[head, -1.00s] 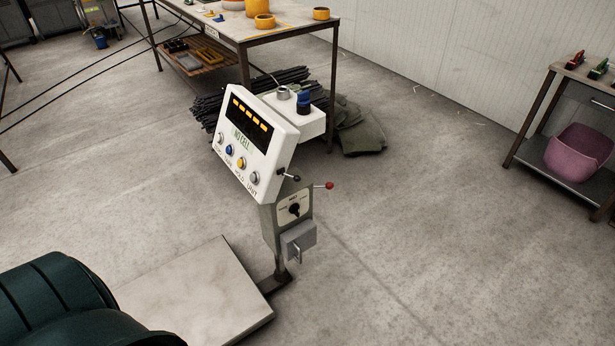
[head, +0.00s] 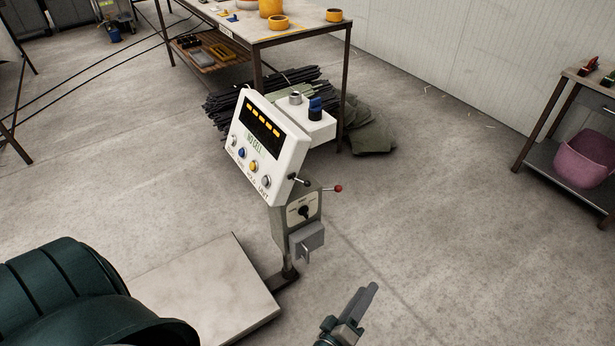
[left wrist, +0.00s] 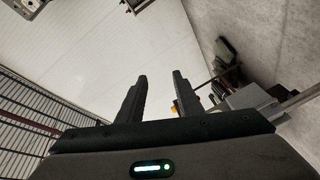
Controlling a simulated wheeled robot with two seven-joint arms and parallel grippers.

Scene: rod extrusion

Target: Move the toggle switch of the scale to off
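The scale has a white tilted head (head: 268,147) on a grey-green post, with amber bars lit on its black display. A short lever with a black knob (head: 301,181) sticks out at the head's lower right. A longer lever with a red knob (head: 337,188) projects right from the post box. A black rotary knob (head: 304,211) sits on the box's pale plate. I cannot tell which one is the toggle switch. My left gripper (head: 358,304) is below and right of the scale, apart from it. In the left wrist view its fingers (left wrist: 160,76) are apart and empty. My right gripper is not visible.
The scale's flat platform (head: 205,292) lies left of the post, beside a dark green rounded body (head: 60,290). A table (head: 285,33) with yellow containers stands behind. A side shelf holds a pink bin (head: 583,160) at right. The floor right of the scale is clear.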

